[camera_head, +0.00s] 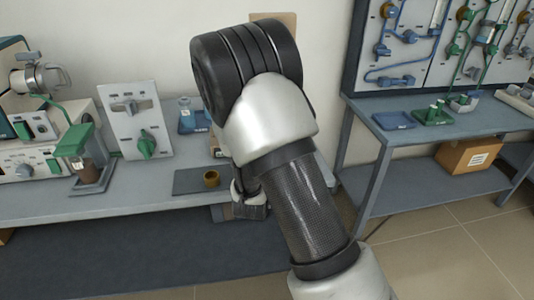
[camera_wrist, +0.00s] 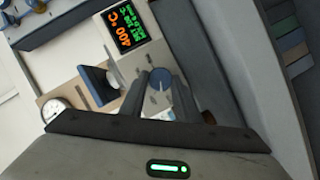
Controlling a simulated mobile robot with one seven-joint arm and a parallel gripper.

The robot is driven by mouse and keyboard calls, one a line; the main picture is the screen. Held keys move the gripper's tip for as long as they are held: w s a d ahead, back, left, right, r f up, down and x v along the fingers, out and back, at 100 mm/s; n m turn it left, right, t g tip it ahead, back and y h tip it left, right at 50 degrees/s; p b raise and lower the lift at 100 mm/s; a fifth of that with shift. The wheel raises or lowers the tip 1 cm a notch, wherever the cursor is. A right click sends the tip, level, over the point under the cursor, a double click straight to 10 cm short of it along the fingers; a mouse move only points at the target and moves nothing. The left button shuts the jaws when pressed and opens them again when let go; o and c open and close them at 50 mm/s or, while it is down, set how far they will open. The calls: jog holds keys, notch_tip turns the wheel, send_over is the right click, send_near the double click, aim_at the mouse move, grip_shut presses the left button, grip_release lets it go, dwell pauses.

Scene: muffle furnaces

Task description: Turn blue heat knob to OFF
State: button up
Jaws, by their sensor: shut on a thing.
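A blue round knob (camera_wrist: 160,77) sits on the furnace's pale front panel, in the middle of the wrist view. My gripper (camera_wrist: 161,95) is shut on this knob, with one dark finger on each side of it. The knob's lower part is hidden between the fingers, and I cannot read its setting or any OFF mark. A dark display (camera_wrist: 127,25) above it shows orange digits that look like 400 °C, beside green text. In the head view my arm hides the knob and its panel.
A second blue part (camera_wrist: 98,85) with a pale lever and a round gauge (camera_wrist: 54,109) are left of the knob. In the head view, a panel with a green knob (camera_head: 147,145) and a brown cup (camera_head: 211,178) stand on the left bench. A blue-framed board (camera_head: 405,40) rises at right.

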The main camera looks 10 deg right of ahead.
dwell(0.4)
jog(key=o, duration=0.8)
jog(key=shift+c, duration=0.2)
jog(key=p+v, duration=0.9)
jog(key=v, duration=0.8)
jog(key=shift+s+p, duration=0.25)
jog(key=shift+p, duration=0.05)
